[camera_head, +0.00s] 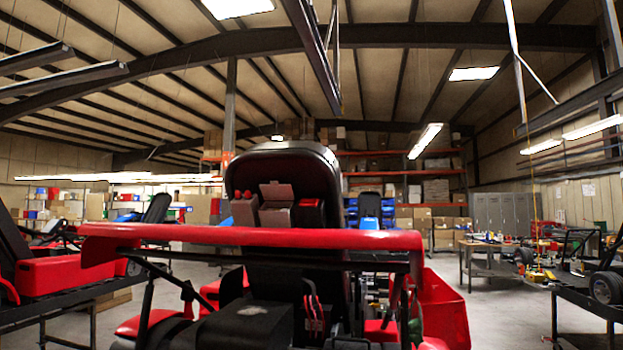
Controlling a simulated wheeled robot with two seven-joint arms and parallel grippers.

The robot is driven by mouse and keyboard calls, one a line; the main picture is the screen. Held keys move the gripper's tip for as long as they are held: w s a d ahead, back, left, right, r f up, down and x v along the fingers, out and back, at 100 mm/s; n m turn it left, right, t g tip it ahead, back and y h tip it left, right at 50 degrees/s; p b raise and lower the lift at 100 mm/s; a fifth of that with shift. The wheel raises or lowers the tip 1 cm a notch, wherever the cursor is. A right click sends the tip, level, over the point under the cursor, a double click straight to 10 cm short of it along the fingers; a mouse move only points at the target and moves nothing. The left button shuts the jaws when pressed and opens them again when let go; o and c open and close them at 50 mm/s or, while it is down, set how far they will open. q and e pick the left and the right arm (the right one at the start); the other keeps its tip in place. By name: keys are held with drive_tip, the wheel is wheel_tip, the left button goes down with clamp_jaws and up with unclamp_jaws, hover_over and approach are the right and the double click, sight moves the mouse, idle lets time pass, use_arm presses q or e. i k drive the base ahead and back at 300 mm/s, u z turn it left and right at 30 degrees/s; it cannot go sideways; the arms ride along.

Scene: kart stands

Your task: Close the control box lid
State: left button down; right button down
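A small grey box (275,215), which looks like the control box, is fixed to the back of the black kart seat (285,165). A pale flap that looks like its lid (277,191) stands up above it, apparently open. A grey part with red tops (245,210) is to its left and a red and dark part (309,212) to its right. The lower part of the group is partly hidden by the red bar. Neither of my grippers is in view.
A wide red bar (265,236) crosses the kart in front of the seat. A red side panel (441,310) is at the lower right. Other karts on stands are at the left (70,270) and right (600,285). A workbench (487,245) stands behind. Grey floor shows between.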

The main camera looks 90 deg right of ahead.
sight(274, 191)
drive_tip(key=z, duration=2.55)
